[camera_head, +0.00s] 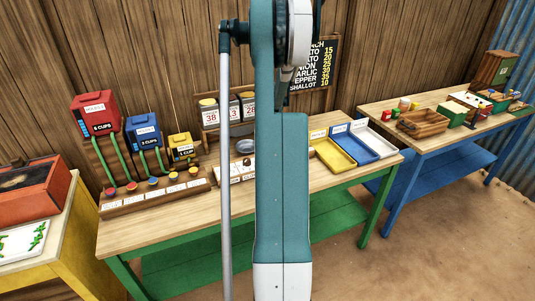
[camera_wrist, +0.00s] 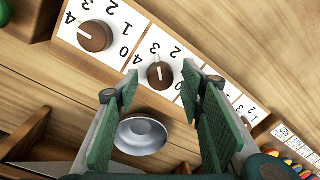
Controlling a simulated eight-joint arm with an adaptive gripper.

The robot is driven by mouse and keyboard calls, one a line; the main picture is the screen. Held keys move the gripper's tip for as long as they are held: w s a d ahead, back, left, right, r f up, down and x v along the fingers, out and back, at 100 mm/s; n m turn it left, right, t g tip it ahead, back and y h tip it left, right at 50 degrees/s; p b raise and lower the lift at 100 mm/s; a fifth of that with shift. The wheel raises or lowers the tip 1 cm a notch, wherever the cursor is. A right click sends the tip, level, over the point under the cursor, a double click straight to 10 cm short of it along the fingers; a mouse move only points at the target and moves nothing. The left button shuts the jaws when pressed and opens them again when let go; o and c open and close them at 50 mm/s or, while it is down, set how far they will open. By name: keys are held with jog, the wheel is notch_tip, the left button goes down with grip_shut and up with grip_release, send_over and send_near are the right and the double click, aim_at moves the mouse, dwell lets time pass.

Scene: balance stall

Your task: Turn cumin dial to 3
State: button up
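No spice name is readable, so I cannot tell which dial is cumin. My gripper (camera_wrist: 161,72) is open, one green-padded finger on each side of the second dial's image; contact cannot be told. In the head view my arm hides most of the dial panel (camera_head: 236,171).
A grey metal bowl (camera_wrist: 141,135) lies below the dials, between my fingers in the wrist view. Yellow, blue and white trays, the blue one (camera_head: 367,137) in the middle, stand right of my arm. Red, blue and yellow dispensers, the blue one (camera_head: 143,132) central, stand left.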

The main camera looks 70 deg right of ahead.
notch_tip(320, 180, up, 11)
jog(key=shift+d, duration=0.4)
jog(key=shift+s+f, duration=0.1)
dwell(0.3)
dwell(0.4)
jog(key=w+a+r+h, duration=0.1)
jog(key=w+a+r, duration=0.4)
jog(key=a, duration=0.5)
jog(key=w+a+r+t, duration=0.1)
jog(key=w+a+r, duration=0.2)
jog(key=w+a, duration=0.5)
jog(key=w+a+r+h, duration=0.1)
jog(key=w+a+r, duration=0.3)
jog(key=a, duration=0.8)
jog(key=w+a+r+n+t, duration=0.1)
jog(key=a+r+t, duration=0.15)
jog(key=a, duration=1.95)
jog(key=s+a+f+t, duration=0.1)
jog(key=s+a, duration=0.2)
jog(key=a, duration=0.6)
jog(key=s+a+f+t, duration=0.1)
jog(key=s+a, duration=0.3)
jog(key=a, duration=0.5)
jog(key=s+a+f+n+t+y, duration=0.1)
jog(key=s+a, duration=0.3)
jog(key=a, duration=0.5)
jog(key=shift+s+f, duration=0.15)
jog(key=shift+f, duration=0.5)
